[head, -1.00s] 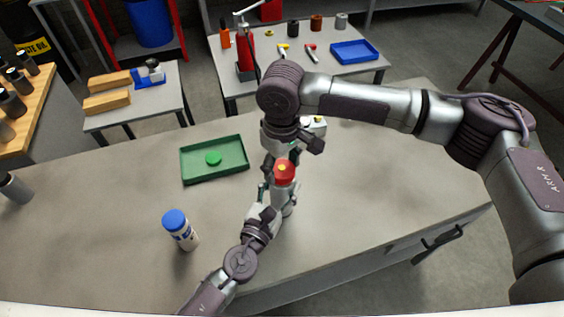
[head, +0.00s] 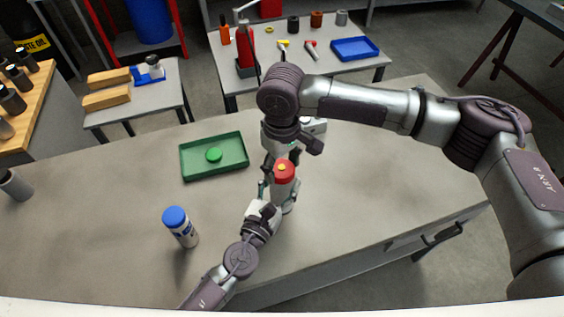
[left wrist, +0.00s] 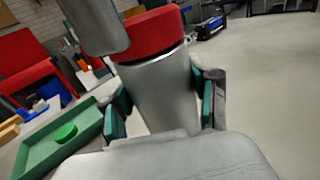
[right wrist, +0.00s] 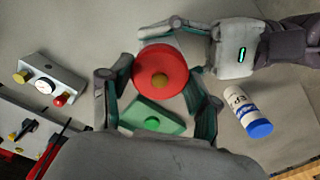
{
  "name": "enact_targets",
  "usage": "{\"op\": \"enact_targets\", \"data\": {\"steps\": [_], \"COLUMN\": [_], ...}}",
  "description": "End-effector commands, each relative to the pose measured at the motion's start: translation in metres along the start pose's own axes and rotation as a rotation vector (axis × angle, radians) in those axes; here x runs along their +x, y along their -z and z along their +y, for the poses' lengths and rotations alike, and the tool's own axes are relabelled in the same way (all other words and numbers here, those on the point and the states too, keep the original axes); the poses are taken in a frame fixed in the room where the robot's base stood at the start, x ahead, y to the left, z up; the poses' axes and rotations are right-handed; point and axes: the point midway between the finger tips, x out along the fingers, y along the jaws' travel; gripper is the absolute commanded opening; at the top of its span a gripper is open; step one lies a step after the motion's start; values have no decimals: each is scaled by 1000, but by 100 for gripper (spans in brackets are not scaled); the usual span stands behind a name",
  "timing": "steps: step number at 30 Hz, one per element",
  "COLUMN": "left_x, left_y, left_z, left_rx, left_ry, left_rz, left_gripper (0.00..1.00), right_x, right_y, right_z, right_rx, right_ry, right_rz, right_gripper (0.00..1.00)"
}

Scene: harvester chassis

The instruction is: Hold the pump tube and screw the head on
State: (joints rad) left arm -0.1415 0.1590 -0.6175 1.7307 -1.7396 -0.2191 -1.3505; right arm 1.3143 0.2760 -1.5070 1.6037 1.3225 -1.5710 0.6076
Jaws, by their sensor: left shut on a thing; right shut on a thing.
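The pump tube is a silver-grey cylinder (left wrist: 158,92), upright above the bench. My left gripper (left wrist: 163,105) is shut around it, with one green-padded finger on each side. The red pump head (head: 283,173) sits at the top of the tube and has a small yellow knob in its centre. It shows from above in the right wrist view (right wrist: 160,88), where my right gripper (right wrist: 162,72) is shut on its sides. In the left wrist view the head (left wrist: 152,36) meets the tube's top; I cannot tell how far it is threaded.
A green tray (head: 197,177) with a round green piece (head: 213,155) lies left of the pump. A white bottle with a blue cap (head: 181,228) stands at the front left. A white box with knobs (right wrist: 42,88) is on the bench behind the pump. The bench's right side is clear.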

Motion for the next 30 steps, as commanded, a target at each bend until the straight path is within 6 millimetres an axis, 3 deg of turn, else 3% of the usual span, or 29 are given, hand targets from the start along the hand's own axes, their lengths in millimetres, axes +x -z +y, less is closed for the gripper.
{"op": "enact_targets", "data": {"steps": [5, 24, 30], "left_x": [0, 0, 0], "left_y": [0, 0, 0], "left_z": [0, 0, 0], "left_rx": [0, 1, 2], "left_ry": [-1, 0, 0], "left_rz": [0, 0, 0], "left_gripper": [0, 0, 0], "right_x": [1, 1, 0], "right_y": [0, 2, 2], "right_z": [-2, -3, 0], "right_rx": [254, 1974, 2406], "right_ry": [4, 3, -2], "right_rz": [-1, -9, -1], "right_gripper": [22, 22, 22]}}
